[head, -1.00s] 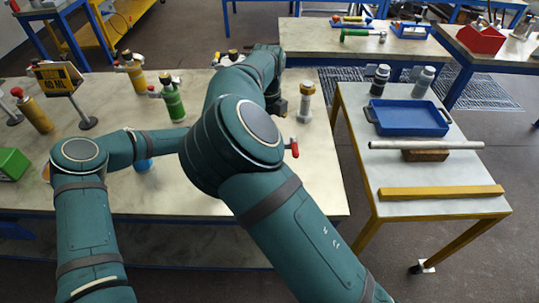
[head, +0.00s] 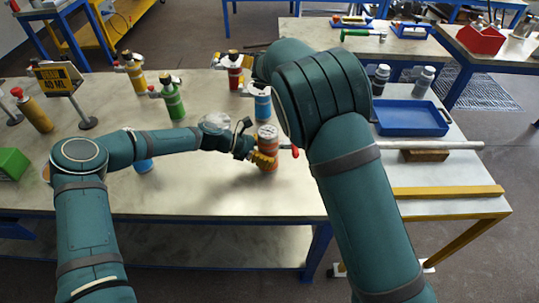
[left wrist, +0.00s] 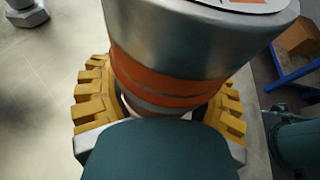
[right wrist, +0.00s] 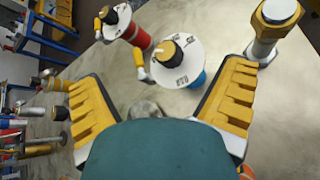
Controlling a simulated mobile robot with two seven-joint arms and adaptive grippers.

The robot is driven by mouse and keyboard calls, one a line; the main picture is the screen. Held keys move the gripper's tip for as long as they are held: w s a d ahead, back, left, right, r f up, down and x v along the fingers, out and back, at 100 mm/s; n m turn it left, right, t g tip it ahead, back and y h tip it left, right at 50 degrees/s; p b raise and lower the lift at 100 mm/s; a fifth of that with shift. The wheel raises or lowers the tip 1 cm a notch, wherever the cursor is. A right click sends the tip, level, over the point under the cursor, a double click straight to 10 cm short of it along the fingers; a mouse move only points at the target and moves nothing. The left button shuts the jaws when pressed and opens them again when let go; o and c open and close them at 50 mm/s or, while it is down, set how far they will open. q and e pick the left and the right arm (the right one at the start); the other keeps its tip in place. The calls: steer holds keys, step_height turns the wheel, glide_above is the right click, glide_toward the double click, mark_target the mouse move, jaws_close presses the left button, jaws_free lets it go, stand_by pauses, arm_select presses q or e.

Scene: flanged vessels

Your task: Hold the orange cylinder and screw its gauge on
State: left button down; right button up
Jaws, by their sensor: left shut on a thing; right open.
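The orange cylinder (head: 268,142) stands at the right part of the long table, with a flat pale top. My left gripper (head: 263,160) is shut on it from the left, and in the left wrist view its yellow fingers clasp the silver body (left wrist: 165,75) by its orange bands. I cannot tell whether this is the gauge.
A blue vessel (head: 262,103) and a red vessel (head: 235,80) stand behind the orange cylinder; green (head: 174,103) and yellow (head: 136,76) ones are farther left. A side table holds a blue tray (head: 412,119). The table's front middle is clear.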

steer(key=s+d+f+m+g+h, duration=0.1)
steer(key=s+d+m+g+h, duration=0.1)
steer(key=d+m, duration=0.15)
steer(key=m+g+y, duration=0.1)
steer(key=m+g, duration=0.5)
steer(key=g, duration=0.3)
glide_above(268, 130)
steer(key=shift+w+d+f+n, duration=0.1)
steer(key=shift+w+f+n, duration=0.05)
steer(key=shift+f, duration=0.45)
steer(key=shift+w+d+f+n, duration=0.1)
steer(key=shift+w+f, duration=0.05)
steer(key=shift+f, duration=0.4)
steer(key=shift+s+a+r+g, duration=0.1)
steer(key=shift+s+a+g, duration=0.15)
steer(key=shift+s, duration=0.2)
steer(key=shift+f, duration=4)
